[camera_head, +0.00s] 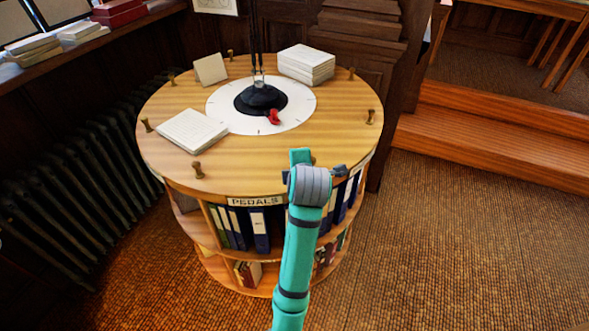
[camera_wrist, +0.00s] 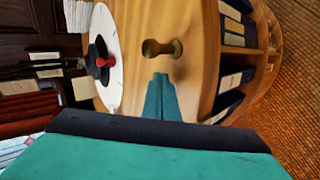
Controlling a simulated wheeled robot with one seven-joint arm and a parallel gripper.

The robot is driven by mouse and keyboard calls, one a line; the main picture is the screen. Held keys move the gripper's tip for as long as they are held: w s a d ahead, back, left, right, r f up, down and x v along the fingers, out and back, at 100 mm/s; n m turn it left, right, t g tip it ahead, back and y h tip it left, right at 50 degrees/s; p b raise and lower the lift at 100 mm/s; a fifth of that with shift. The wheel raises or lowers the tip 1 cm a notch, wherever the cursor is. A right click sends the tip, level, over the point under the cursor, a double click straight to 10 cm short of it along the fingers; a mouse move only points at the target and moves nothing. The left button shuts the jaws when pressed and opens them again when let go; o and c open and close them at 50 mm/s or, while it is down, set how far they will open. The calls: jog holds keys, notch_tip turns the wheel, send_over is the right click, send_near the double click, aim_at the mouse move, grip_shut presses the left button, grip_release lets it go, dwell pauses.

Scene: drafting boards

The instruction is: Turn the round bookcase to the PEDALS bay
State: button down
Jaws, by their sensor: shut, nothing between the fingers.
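The round wooden bookcase (camera_head: 260,165) stands in front of me, with a PEDALS sign (camera_head: 255,201) on its front rim above a bay of binders. Several brass knobs, one at the front left (camera_head: 198,170), ring its top. A white dial (camera_head: 225,115) with a red pointer (camera_head: 273,117) surrounds the black centre base. My gripper (camera_head: 300,154) is over the front right of the top, partly hiding a knob. In the wrist view its fingers (camera_wrist: 161,97) are together and empty, just short of a knob (camera_wrist: 162,48); whether they touch is unclear.
A paper stack (camera_head: 306,64), a paper pad (camera_head: 192,131) and a small card (camera_head: 211,69) rest on the top. A dark radiator (camera_head: 75,170) stands close on the left. Wooden steps (camera_head: 490,150) are at the right. The carpet at front right is clear.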

aim_at(328, 167)
jog(key=shift+n+y, duration=0.4)
jog(key=shift+w+d, duration=0.4)
jog(key=shift+d, duration=0.5)
jog(key=shift+w+d, duration=0.4)
jog(key=shift+d, duration=0.45)
jog(key=shift+w+d, duration=0.4)
jog(key=shift+d, duration=0.5)
jog(key=shift+n, duration=0.3)
jog(key=shift+w+d, duration=0.5)
jog(key=shift+d, duration=0.35)
jog(key=shift+w+d, duration=0.55)
jog(key=shift+d, duration=0.25)
jog(key=shift+w+d, duration=0.5)
jog(key=shift+d, duration=0.35)
jog(key=shift+a, duration=0.1)
jog(key=shift+s+a+r, duration=0.4)
jog(key=shift+r, duration=0.15)
notch_tip(328, 167, up, 8)
jog(key=shift+f, duration=0.1)
